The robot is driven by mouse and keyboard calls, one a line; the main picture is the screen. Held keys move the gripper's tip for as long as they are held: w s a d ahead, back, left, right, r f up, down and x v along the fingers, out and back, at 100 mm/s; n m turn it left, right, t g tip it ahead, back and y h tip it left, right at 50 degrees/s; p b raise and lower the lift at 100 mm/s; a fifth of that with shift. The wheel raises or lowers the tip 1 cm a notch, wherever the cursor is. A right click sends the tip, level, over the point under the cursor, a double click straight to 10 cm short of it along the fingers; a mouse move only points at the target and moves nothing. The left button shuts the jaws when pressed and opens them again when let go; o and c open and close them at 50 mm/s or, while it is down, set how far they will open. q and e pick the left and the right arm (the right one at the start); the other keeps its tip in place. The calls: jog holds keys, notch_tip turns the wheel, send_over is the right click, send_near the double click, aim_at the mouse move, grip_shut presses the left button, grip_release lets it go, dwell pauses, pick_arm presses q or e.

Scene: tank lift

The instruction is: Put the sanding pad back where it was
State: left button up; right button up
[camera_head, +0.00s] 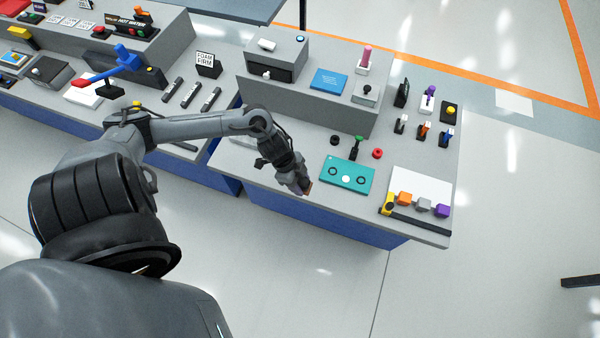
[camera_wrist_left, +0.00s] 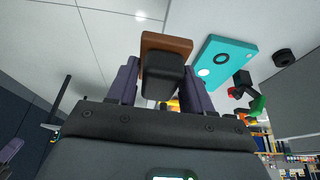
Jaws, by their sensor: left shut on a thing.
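My left gripper (camera_head: 300,186) is above the front edge of the grey bench, just left of the teal board (camera_head: 347,177). In the left wrist view, my left gripper (camera_wrist_left: 163,88) is shut on the sanding pad (camera_wrist_left: 166,44), which has a black grip block and a flat brown base. The pad's brown base points away from the palm, beyond the fingertips. In the head view only a small brown bit of the pad (camera_head: 309,188) shows beside the fingers. I cannot tell whether the pad touches the bench. My right gripper is not in view.
A green-topped tool (camera_head: 356,146), a red knob (camera_head: 377,153) and a black knob (camera_head: 335,140) stand behind the teal board. A white plate (camera_head: 422,182) with coloured cubes lies to the right. Bare bench (camera_head: 235,158) lies left of the gripper.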

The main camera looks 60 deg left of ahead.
pick_arm(q)
jog(key=shift+s+a+f, duration=0.2)
jog(key=shift+s+f, duration=0.1)
jog(key=shift+a+f, duration=0.15)
jog(key=shift+f, duration=0.15)
jog(key=w+a+f, duration=0.1)
jog(key=a+f, duration=0.1)
jog(key=a, duration=0.1)
jog(key=w+a+f+b, duration=0.1)
jog(key=w+a+f, duration=0.1)
jog(key=a, duration=0.1)
jog(key=w+a+f+b, duration=0.1)
jog(key=a+f, duration=0.1)
jog(key=a, duration=0.1)
jog(key=shift+w+a+f, duration=0.15)
jog(key=shift+a+f, duration=0.1)
jog(key=shift+a, duration=0.15)
jog(key=shift+f+b, duration=0.4)
jog(key=shift+f, duration=1.65)
jog(key=shift+f, duration=0.15)
jog(key=o, duration=1)
